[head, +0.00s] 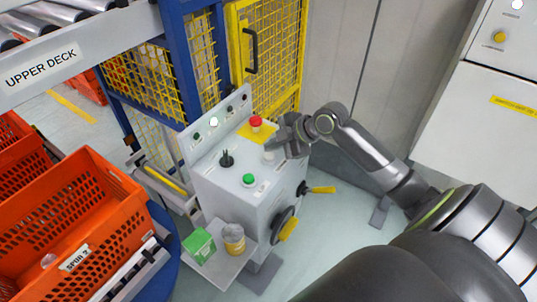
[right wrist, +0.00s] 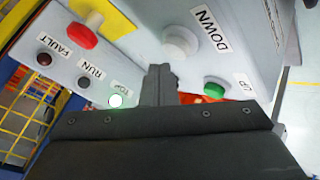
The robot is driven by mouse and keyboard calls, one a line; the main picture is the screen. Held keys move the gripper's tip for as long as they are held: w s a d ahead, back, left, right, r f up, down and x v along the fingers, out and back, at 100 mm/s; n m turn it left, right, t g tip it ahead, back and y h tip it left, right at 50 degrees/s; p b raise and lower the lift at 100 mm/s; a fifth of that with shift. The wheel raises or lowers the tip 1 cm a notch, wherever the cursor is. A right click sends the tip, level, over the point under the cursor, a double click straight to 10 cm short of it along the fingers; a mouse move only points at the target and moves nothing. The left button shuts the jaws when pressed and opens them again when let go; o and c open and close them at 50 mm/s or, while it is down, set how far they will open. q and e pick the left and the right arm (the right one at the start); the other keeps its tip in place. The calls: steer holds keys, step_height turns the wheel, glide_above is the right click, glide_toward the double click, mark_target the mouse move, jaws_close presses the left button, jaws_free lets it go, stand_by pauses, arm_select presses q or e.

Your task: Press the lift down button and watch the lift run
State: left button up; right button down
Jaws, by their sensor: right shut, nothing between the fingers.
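The grey control console (head: 228,195) stands in the middle of the head view. The white DOWN button (head: 268,157) is on its top, and it shows large in the right wrist view (right wrist: 180,42) beside its DOWN label. The green UP button (head: 249,180) is nearer the front; it also shows in the right wrist view (right wrist: 214,88). My right gripper (head: 281,146) is shut and empty, over the console top close to the DOWN button. Its fingers (right wrist: 158,80) point toward that button; I cannot tell whether they touch it. My left gripper is out of view.
A red mushroom button (head: 255,122) on a yellow plate is close behind my gripper. The TOP lamp (right wrist: 115,100) glows white; the FAULT (right wrist: 43,58) and RUN (right wrist: 83,81) lamps look dark. A green box (head: 199,245) and a can (head: 234,239) stand on the front shelf.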

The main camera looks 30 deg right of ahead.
steer(key=shift+f, duration=0.1)
stand_by(0.3)
steer(key=shift+f+b, duration=0.35)
